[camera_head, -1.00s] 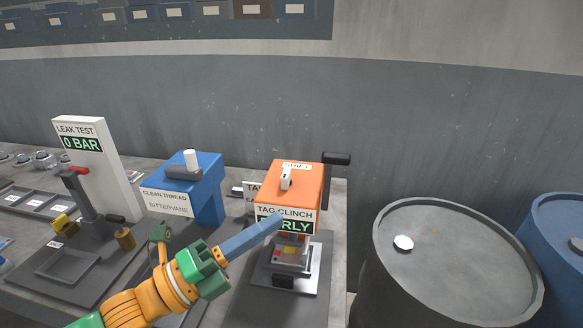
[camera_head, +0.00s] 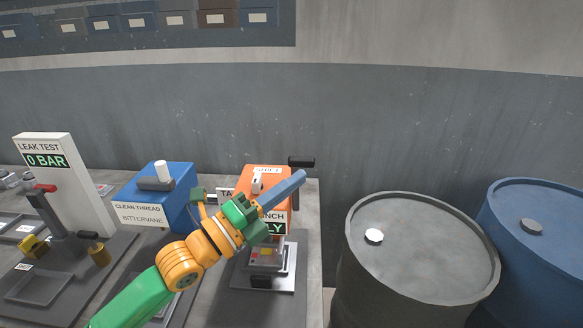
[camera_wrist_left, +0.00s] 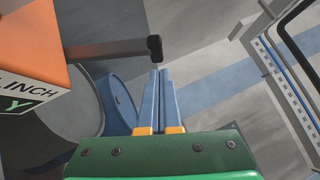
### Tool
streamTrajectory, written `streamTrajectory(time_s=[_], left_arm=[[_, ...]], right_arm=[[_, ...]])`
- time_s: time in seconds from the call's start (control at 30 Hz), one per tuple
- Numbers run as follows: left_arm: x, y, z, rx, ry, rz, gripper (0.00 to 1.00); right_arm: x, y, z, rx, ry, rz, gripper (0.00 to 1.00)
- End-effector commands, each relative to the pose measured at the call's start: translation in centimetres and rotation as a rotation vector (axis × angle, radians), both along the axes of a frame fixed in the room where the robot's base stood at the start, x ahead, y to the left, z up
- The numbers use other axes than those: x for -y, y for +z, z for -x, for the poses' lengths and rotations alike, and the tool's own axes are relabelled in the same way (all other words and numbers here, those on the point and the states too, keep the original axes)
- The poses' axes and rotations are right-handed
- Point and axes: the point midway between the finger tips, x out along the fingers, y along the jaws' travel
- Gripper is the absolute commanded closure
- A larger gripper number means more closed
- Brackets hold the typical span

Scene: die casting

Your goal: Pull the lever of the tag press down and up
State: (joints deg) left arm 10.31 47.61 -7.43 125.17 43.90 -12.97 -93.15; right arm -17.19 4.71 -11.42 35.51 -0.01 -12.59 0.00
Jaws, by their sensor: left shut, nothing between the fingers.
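The orange tag press (camera_head: 250,181) stands near the right end of the bench, its sign partly hidden by my left gripper. Its lever is a dark arm with a black handle (camera_head: 301,162) sticking out at the upper right, in the raised position. My left gripper (camera_head: 300,176) is shut and empty, with its blue fingers in front of the press and close to the handle in the picture. In the left wrist view the lever handle (camera_wrist_left: 154,47) shows just beyond the fingertips (camera_wrist_left: 160,72), with no clear contact. My right gripper is out of view.
A grey drum (camera_head: 420,245) and a blue drum (camera_head: 540,235) stand to the right of the bench. The blue clean thread station (camera_head: 165,190) and the leak test panel (camera_head: 60,175) stand to the left. A metal fixture (camera_head: 265,258) sits below the press head.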

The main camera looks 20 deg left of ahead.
Motion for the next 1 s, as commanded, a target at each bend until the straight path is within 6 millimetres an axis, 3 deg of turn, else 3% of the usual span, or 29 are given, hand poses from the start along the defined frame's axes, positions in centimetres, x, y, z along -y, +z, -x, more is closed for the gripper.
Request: streamTrajectory(time_s=[0.43,0.67,1.0], left_arm=[[-0.4,0.3,-1.0,0.001,0.001,-0.001,1.0],[-0.8,1.9,-2.5,-0.096,0.002,0.026,1.0],[-0.9,1.4,-2.7,-0.117,0.003,0.035,1.0]], right_arm=[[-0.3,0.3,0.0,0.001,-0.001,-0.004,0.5],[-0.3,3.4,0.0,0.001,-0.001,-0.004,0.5],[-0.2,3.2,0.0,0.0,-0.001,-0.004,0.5]])
